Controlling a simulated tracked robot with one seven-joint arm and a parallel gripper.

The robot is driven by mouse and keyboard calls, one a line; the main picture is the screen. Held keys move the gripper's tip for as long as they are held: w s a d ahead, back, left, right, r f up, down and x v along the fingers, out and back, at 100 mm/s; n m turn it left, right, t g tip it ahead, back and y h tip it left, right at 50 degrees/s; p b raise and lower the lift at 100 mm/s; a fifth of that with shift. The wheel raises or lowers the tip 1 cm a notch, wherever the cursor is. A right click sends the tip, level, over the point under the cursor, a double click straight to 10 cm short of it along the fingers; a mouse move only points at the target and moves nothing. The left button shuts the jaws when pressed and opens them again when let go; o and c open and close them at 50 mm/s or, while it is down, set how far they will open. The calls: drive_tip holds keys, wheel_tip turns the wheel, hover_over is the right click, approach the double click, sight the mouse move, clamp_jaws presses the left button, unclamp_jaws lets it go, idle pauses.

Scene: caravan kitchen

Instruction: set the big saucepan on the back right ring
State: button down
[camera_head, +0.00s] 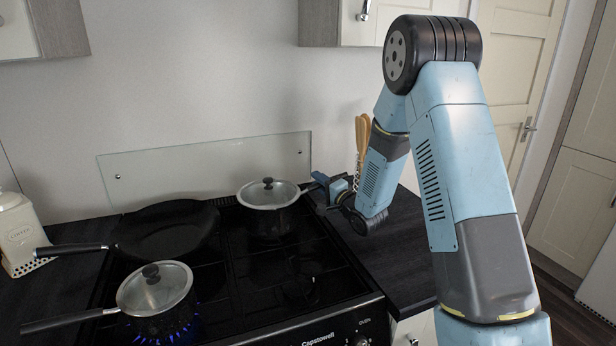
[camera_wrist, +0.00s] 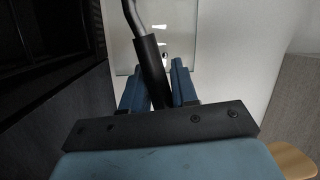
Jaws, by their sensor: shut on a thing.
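The saucepan in my grip (camera_head: 268,207) has a glass lid with a dark knob and is upright over the back right ring of the hob. I cannot tell whether its base touches the grate. Its handle points right, to my gripper (camera_head: 322,187). In the wrist view the blue fingers of my gripper (camera_wrist: 157,85) are shut around the dark handle (camera_wrist: 150,66). The ring under the pan is hidden. Another lidded saucepan (camera_head: 172,285) stands on the front left ring, its handle pointing left.
Blue flames (camera_head: 172,333) burn under the front left saucepan. A black frying pan (camera_head: 165,232) sits on the back left. The front right ring (camera_head: 300,288) is bare. A glass splashback (camera_head: 205,165) stands behind. Wooden utensils (camera_head: 362,135) stand on the right worktop, close to my arm.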

drive_tip(key=shift+f, duration=0.2)
drive_tip(key=c, duration=0.9)
unclamp_jaws()
drive_tip(key=shift+f, duration=0.1)
drive_tip(key=shift+o, duration=0.2)
